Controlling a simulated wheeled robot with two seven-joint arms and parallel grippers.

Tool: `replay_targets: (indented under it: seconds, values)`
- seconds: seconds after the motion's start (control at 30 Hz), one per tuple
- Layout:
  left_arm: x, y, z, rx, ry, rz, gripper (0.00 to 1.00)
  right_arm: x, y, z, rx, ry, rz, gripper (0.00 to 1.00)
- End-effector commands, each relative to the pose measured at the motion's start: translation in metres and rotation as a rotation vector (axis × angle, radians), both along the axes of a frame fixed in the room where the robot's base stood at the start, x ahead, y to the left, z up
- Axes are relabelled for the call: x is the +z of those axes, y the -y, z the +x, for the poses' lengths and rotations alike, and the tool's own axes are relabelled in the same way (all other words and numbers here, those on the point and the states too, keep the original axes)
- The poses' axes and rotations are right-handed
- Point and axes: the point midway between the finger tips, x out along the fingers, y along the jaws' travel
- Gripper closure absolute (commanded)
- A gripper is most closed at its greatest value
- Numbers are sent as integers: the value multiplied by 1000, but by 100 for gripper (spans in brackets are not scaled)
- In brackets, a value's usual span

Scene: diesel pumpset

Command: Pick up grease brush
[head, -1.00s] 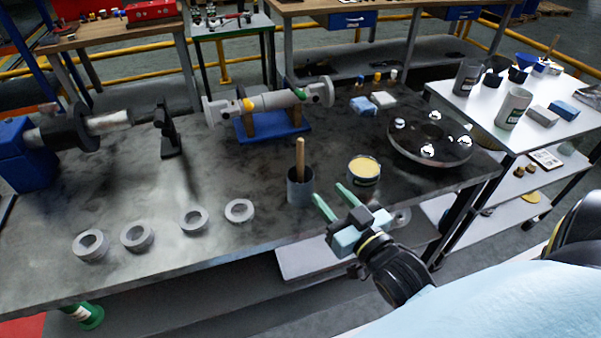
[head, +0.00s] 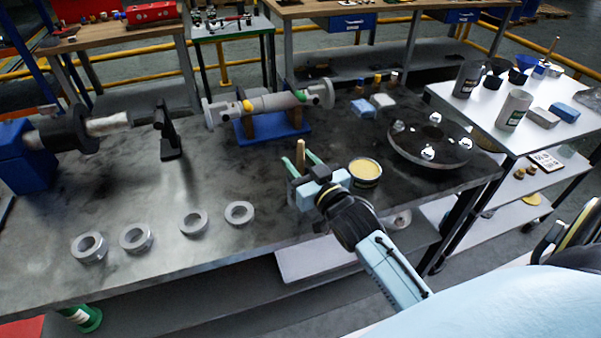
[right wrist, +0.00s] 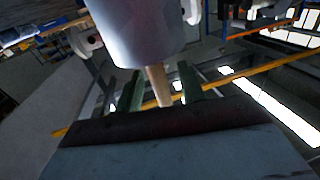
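The grease brush (head: 300,152) stands upright in a grey cup, with only its wooden handle showing; its bristles are hidden. The cup is mostly hidden behind my right gripper in the head view. In the right wrist view the grey cup (right wrist: 137,32) fills the top, and the brush handle (right wrist: 158,86) points down from it in the picture. My right gripper (head: 303,161) is open, with its green fingers on either side of the handle. Gaps show between handle and fingers in the wrist view. My left gripper is not in view.
A tin of yellow grease (head: 365,170) stands close right of my right gripper. Several grey rings (head: 135,238) lie along the front of the dark bench (head: 200,262). A shaft on a blue stand (head: 272,130) and a round flanged disc (head: 430,142) are farther back.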

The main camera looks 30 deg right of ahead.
Motion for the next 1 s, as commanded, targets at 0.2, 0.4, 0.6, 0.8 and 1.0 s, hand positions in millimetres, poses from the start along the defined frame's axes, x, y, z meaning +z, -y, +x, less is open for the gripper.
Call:
replay_targets:
  seconds: [0.2,0.4,0.6,0.8,1.0]
  values:
    - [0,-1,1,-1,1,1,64,0,0,1,0,-1,0,61]
    - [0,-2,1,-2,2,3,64,0,0,1,0,-1,0,84]
    - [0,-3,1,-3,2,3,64,0,0,1,0,0,1,100]
    - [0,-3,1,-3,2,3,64,1,0,1,0,0,0,100]
    - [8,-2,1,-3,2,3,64,28,0,1,1,5,0,100]
